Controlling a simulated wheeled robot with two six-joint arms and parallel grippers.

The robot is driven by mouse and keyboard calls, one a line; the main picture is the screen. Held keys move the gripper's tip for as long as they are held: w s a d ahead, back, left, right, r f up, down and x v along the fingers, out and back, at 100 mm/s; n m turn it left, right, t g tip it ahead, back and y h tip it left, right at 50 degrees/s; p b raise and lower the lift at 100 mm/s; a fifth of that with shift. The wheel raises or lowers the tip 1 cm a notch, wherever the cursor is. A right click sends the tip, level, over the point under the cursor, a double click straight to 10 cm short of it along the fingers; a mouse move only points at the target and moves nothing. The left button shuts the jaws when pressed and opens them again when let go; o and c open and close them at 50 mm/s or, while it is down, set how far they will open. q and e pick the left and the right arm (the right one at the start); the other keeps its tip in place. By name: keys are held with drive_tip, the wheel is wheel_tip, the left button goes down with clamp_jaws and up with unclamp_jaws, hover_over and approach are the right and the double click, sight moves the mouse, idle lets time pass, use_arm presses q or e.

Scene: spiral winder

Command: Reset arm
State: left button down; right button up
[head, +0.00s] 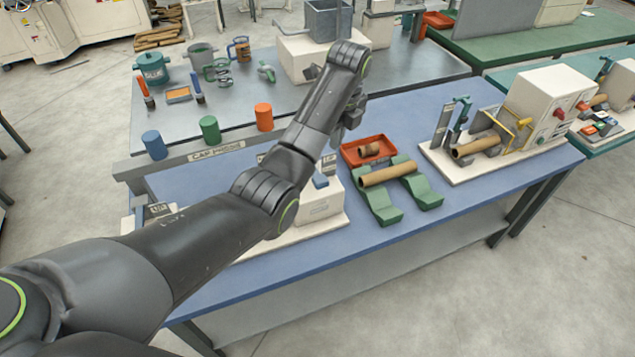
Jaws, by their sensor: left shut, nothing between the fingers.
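My left arm reaches in from the lower left across the blue table. Its gripper (340,136) points down above the table's back part, left of the red tray (347,155). The gripper is shut and holds nothing; the arm partly hides its fingers. A brown tube (388,175) lies across two green curved rests (384,206), to the right of and below the gripper in the picture. A short brown piece (369,149) lies in the tray. My right gripper is not in view.
A winder machine (541,103) with a brown tube (476,147) stands at the right. A white box (318,205) sits partly behind my arm. Blue (154,144), green (210,130) and orange (264,116) cylinders line the grey bench's front edge. The blue table (450,200) is clear at its front right.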

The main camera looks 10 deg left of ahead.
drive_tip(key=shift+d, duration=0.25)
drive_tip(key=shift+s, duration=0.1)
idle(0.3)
